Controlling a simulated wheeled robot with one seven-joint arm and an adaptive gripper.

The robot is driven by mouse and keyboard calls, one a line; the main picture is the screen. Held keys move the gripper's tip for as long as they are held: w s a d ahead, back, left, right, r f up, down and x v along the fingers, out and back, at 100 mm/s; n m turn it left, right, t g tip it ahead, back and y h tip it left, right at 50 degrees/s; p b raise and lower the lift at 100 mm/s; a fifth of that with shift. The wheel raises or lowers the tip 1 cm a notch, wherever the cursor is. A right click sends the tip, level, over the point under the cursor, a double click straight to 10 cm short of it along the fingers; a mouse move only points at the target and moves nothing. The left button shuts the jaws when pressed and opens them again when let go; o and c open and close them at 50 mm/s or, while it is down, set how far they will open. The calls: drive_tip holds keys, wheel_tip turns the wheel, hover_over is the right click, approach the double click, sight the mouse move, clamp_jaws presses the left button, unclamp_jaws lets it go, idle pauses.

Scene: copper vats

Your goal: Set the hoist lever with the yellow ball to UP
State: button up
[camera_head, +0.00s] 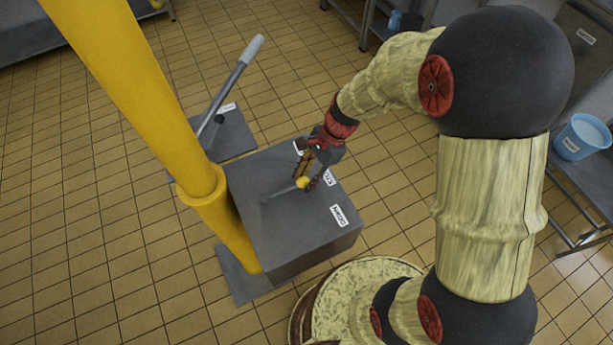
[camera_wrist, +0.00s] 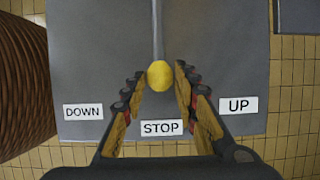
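The hoist lever is a thin grey rod (camera_wrist: 158,30) ending in a yellow ball (camera_wrist: 160,74). In the wrist view the rod points straight down the picture toward the STOP label (camera_wrist: 162,128), between DOWN (camera_wrist: 83,112) on the left and UP (camera_wrist: 239,105) on the right. My gripper (camera_wrist: 160,76) has one fingertip on each side of the ball, very close to it. Whether the fingers touch it is unclear. In the head view my gripper (camera_head: 310,178) is over the grey box (camera_head: 275,225), with the yellow ball (camera_head: 303,182) at its fingertips.
A thick yellow post (camera_head: 150,90) stands left of the box. Behind it, a grey-handled lever (camera_head: 232,75) rises from a separate base plate (camera_head: 230,138). A blue bucket (camera_head: 582,138) stands on a bench at the right. Open tiled floor (camera_head: 120,215) lies at the left.

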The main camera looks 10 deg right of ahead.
drive_tip(key=c, duration=0.6)
clamp_jaws()
